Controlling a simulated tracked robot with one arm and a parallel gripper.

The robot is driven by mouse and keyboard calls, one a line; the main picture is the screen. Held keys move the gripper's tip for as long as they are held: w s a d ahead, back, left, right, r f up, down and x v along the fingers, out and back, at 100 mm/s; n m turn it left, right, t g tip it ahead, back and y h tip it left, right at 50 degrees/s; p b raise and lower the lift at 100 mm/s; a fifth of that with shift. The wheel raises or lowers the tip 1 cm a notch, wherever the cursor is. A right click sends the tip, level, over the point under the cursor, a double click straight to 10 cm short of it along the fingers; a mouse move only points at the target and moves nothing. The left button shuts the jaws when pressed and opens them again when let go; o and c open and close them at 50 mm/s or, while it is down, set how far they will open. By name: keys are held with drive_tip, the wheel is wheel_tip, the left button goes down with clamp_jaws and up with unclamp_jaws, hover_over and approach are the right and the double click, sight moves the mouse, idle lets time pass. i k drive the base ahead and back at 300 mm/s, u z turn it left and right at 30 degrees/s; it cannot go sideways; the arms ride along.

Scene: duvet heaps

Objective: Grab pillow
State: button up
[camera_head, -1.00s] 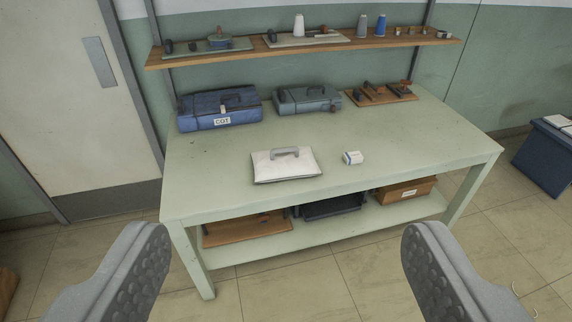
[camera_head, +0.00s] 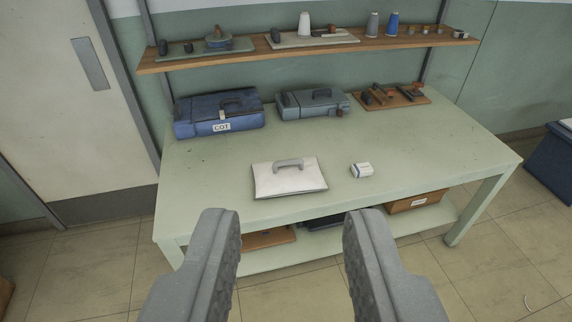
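A flat white pillow-like pad (camera_head: 268,181) with a grey handle (camera_head: 289,165) on top lies near the front edge of the pale green table (camera_head: 430,152). My gripper (camera_head: 292,222) is open and empty, its two grey fingers apart in the lower part of the view. The fingers show below the white pad in the picture, in front of the table, and do not touch it. The finger bases are cut off by the bottom edge.
A small white box (camera_head: 362,170) lies right of the pad. A blue case (camera_head: 218,113), a grey-blue case (camera_head: 313,104) and a wooden tool tray (camera_head: 392,97) stand behind. A wooden shelf (camera_head: 190,60) hangs above.

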sight(294, 176)
drive_tip(key=u, duration=0.15)
drive_tip(key=i, duration=1.5)
drive_tip(key=u, duration=0.3)
